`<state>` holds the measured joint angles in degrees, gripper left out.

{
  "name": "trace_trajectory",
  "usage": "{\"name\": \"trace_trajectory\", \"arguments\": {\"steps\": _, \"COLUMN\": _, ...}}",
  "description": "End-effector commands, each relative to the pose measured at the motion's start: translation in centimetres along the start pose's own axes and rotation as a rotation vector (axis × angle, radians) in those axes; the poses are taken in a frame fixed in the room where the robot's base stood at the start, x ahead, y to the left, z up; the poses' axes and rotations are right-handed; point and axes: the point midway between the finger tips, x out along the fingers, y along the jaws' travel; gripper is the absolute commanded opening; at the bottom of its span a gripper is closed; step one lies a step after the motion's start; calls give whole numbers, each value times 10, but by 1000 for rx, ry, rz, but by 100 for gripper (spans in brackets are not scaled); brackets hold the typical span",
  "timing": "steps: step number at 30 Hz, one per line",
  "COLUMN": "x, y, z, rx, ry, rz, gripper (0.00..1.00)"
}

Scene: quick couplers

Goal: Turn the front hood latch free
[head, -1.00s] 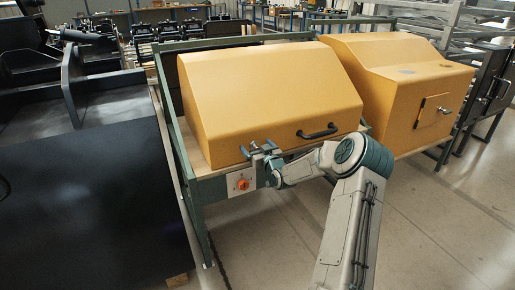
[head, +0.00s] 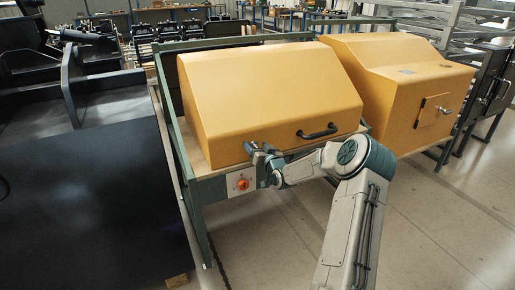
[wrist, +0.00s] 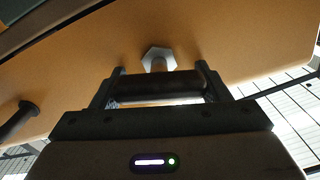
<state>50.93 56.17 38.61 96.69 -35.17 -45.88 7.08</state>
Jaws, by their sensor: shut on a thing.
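The front hood (head: 265,90) is a large yellow cover, closed on the green-framed bench. Its latch sits low on the front face. In the wrist view a metal hex boss (wrist: 158,54) with a short stem comes out of the hood, and a dark latch bar (wrist: 158,87) lies crosswise between my fingers. My gripper (head: 260,153) is at the hood's lower front edge, shut on this bar; the two fingers also show in the wrist view (wrist: 160,90). In the head view my gripper covers much of the latch, so its exact angle is hard to tell.
A black hood handle (head: 318,132) is right of the latch. A red-orange rotary switch (head: 242,184) on a pale plate sits just below my gripper. A second yellow hood (head: 400,80) stands to the right, and a black flat surface (head: 90,210) to the left.

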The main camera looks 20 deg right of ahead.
Motion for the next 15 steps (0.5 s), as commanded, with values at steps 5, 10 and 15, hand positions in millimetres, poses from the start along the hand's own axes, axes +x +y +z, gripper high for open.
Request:
{"name": "trace_trajectory", "arguments": {"steps": 5, "x": 0, "y": 2, "z": 0, "rx": 169, "ry": 0, "rz": 1, "gripper": 46}}
{"name": "trace_trajectory", "arguments": {"steps": 10, "x": 0, "y": 4, "z": 1, "rx": 332, "ry": -1, "rz": 1, "gripper": 46}}
{"name": "trace_trajectory", "arguments": {"steps": 15, "x": 0, "y": 5, "z": 1, "rx": 494, "ry": 0, "rz": 1, "gripper": 46}}
